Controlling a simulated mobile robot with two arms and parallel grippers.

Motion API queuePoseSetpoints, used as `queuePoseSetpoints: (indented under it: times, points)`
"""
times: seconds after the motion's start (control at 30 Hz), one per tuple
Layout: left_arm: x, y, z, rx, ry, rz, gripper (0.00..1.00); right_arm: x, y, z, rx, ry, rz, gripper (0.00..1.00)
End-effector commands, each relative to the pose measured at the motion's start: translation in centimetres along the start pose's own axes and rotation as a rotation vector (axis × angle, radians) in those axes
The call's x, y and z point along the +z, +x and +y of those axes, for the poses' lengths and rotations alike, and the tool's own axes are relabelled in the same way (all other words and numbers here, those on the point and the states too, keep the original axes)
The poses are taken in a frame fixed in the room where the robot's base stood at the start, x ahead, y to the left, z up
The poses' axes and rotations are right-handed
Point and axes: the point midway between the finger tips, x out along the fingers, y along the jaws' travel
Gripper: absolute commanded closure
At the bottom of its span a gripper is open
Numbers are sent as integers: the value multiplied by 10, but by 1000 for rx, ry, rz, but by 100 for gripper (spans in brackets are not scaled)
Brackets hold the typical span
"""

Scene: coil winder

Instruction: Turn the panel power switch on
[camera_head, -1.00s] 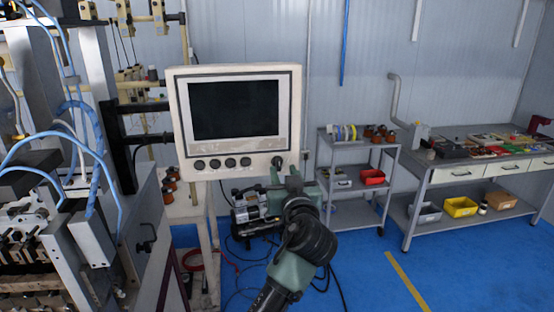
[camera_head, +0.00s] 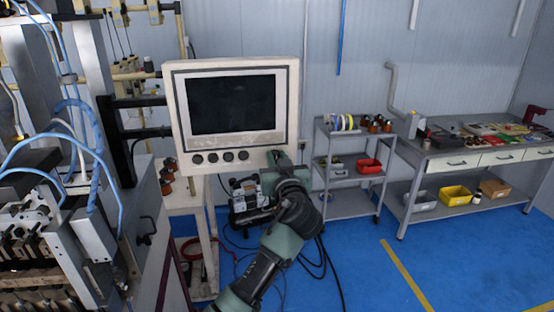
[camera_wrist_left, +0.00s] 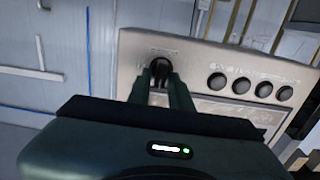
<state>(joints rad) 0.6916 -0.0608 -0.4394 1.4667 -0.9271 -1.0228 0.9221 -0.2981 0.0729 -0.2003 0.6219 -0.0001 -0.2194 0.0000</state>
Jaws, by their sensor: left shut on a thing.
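The control panel (camera_head: 292,110) is a beige box with a dark screen, held on an arm at the centre of the head view. Its face also shows upside down in the left wrist view (camera_wrist_left: 193,56). The power switch (camera_wrist_left: 161,66) is a round black knob at the panel's corner, set apart from a row of black buttons. My left gripper (camera_wrist_left: 161,79) is shut on this knob, one finger at each side. In the head view my left gripper (camera_head: 276,157) covers the knob at the panel's lower right corner. My right gripper is not in view.
The winding machine (camera_head: 95,225) with blue hoses stands at the left. A grey shelf cart (camera_head: 347,172) and a workbench (camera_head: 470,163) stand at the back right.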

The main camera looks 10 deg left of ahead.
Motion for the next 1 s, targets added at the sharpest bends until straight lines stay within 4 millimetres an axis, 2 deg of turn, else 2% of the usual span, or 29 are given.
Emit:
queuePoseSetpoints:
  times: [0.37,0.67,1.0]
  points:
    - [2,0,1,-1,143,-1,100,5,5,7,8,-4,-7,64]
    - [2,0,2,-2,410,-2,100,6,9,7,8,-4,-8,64]
    - [2,1,4,-1,734,-4,100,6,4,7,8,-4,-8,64]
